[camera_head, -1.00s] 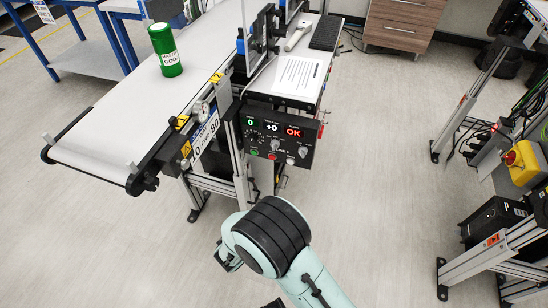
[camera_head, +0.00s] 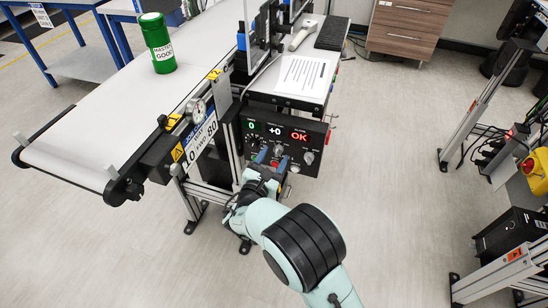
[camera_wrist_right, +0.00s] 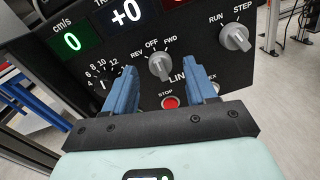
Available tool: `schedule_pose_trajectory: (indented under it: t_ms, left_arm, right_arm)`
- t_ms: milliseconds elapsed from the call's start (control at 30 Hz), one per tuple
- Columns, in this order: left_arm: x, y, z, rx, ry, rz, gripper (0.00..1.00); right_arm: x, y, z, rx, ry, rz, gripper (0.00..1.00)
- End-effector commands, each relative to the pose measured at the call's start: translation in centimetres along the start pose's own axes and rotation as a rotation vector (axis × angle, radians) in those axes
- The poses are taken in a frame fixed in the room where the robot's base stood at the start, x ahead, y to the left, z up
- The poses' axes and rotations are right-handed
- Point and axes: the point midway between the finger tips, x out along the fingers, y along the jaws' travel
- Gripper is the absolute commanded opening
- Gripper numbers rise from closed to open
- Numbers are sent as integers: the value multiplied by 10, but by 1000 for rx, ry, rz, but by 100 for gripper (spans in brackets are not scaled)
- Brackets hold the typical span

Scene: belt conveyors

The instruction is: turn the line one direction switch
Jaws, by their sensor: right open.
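The line one control panel (camera_head: 315,167) hangs below the conveyor's side shelf. In the right wrist view, the direction switch (camera_wrist_right: 160,68) is a grey knob marked REV, OFF and FWD; it appears to point near OFF. My right gripper (camera_head: 272,160) is at the panel front, and it also shows in the right wrist view (camera_wrist_right: 164,76). Its two blue fingers are open, one on each side of the switch in that view, with gaps visible. I cannot tell how near the fingertips are to the panel. My left gripper is out of view.
A red STOP button (camera_wrist_right: 170,103) sits just below the switch. A RUN/STEP knob (camera_wrist_right: 235,38) is to its right, and a speed dial (camera_wrist_right: 103,84) is to its left. The belt (camera_head: 100,120) carries a green canister (camera_head: 158,45).

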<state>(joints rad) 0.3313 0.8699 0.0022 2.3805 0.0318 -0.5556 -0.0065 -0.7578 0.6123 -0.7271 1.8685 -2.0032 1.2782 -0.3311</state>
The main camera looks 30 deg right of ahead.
Motion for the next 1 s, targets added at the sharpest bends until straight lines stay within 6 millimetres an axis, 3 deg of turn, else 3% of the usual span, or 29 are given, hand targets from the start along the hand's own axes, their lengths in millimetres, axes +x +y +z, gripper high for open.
schedule_pose_trajectory:
  t_ms: [133, 433, 467, 600, 633, 1000]
  left_arm:
    - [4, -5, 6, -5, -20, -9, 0]
    - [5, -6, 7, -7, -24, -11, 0]
    - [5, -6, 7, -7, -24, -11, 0]
    - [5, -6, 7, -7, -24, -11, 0]
    - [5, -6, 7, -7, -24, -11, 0]
    - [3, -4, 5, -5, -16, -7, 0]
  right_arm:
    - [12, 0, 0, 0, -1, -1, 56]
    - [14, 0, 0, 0, 0, 0, 56]
    - [14, 0, 0, 0, 0, 0, 53]
    - [14, 0, 0, 0, 0, 0, 7]
    - [14, 0, 0, 0, 0, 0, 0]
    - [14, 0, 0, 49, 4, -2, 0]
